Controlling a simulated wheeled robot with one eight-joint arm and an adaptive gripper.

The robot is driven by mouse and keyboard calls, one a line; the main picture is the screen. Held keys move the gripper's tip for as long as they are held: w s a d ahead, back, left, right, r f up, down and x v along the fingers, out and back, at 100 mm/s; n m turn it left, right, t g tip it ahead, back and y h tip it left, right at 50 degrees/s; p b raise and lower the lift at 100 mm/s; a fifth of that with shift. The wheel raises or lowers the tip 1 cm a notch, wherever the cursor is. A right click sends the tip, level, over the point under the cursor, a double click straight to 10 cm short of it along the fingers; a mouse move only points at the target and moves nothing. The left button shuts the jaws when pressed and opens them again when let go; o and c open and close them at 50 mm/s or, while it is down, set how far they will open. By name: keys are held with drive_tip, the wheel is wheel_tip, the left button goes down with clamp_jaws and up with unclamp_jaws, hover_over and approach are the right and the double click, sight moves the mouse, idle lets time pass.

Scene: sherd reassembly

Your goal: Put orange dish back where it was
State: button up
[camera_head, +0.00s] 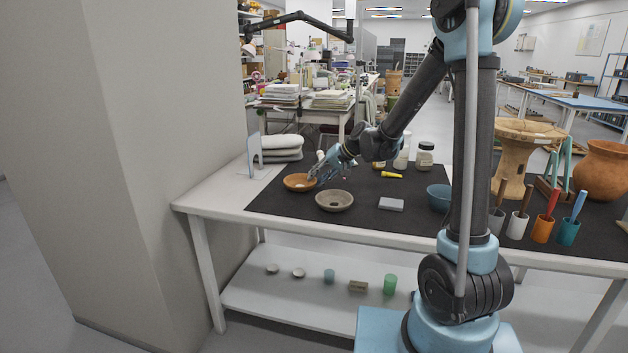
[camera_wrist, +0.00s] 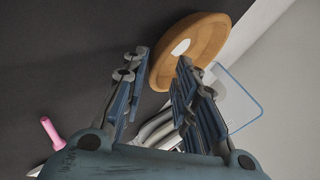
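The orange dish (camera_head: 299,183) sits at the left end of the dark mat, near the table's left edge. In the wrist view, the orange dish (camera_wrist: 210,38) is at the top centre, with a pale oval spot inside it. My gripper (camera_head: 316,173) is at the dish's right side in the head view. In the wrist view my gripper (camera_wrist: 162,60) has its fingers apart, one outside the dish's rim and the other over its inside. I cannot tell whether either finger touches the dish.
A grey-brown bowl (camera_head: 334,201) stands just right of the dish. A grey block (camera_head: 391,204), a yellow item (camera_head: 391,175) and a teal bowl (camera_head: 439,196) lie further right. A bookend-like stand (camera_head: 255,152) and white cushions (camera_head: 282,147) are behind. Bare mat lies in front of the bowl.

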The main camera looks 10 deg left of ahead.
drive_tip(key=v, duration=1.1)
drive_tip(key=shift+s, duration=0.15)
